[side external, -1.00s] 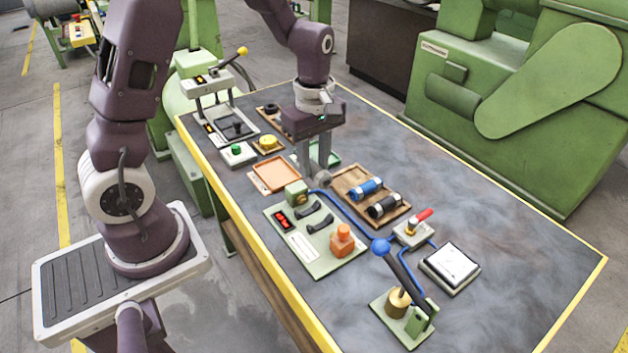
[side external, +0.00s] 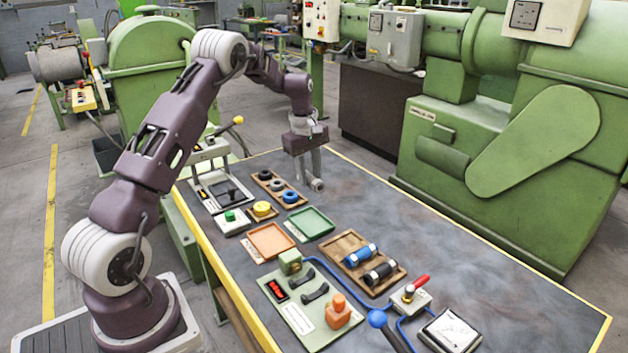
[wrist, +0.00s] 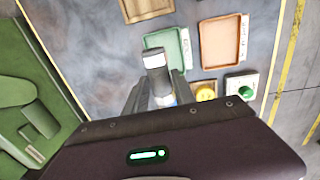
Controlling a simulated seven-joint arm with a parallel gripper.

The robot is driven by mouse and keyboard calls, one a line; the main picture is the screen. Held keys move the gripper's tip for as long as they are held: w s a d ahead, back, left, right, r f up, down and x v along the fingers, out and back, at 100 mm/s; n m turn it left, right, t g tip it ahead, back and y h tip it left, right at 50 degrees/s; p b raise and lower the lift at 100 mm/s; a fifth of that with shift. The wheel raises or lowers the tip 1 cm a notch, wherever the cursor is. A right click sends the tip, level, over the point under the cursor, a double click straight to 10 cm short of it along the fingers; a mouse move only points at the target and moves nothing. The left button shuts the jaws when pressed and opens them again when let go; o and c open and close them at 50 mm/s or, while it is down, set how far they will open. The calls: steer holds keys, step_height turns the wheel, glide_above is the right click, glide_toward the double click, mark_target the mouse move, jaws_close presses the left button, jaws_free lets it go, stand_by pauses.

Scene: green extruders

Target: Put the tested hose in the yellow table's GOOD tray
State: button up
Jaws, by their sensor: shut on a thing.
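My gripper (side external: 308,165) is shut on a grey hose and holds it above the back part of the yellow-edged table. The hose (side external: 317,185) shows at the fingertips; in the wrist view the hose (wrist: 156,68) is a dark grey cylinder with a pale band, between the fingers (wrist: 154,92). A green tray (side external: 309,223) lies empty in front of the gripper, and it also shows empty in the wrist view (wrist: 174,41). An orange tray (side external: 270,240) lies beside it, also empty. The tray labels are too small to read, so I cannot tell which says GOOD.
A wooden tray (side external: 338,252) holds a blue hose (side external: 360,254) and a black hose (side external: 380,272). Another wooden rack (side external: 263,177) holds several rings. A yellow button (side external: 262,209) and a green-button box (side external: 231,220) stand near.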

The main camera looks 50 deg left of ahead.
step_height(320, 180, down, 13)
steer(key=shift+d+r, duration=0.1)
steer(key=shift+r, duration=0.1)
stand_by(0.4)
stand_by(0.3)
steer(key=o, duration=1.2)
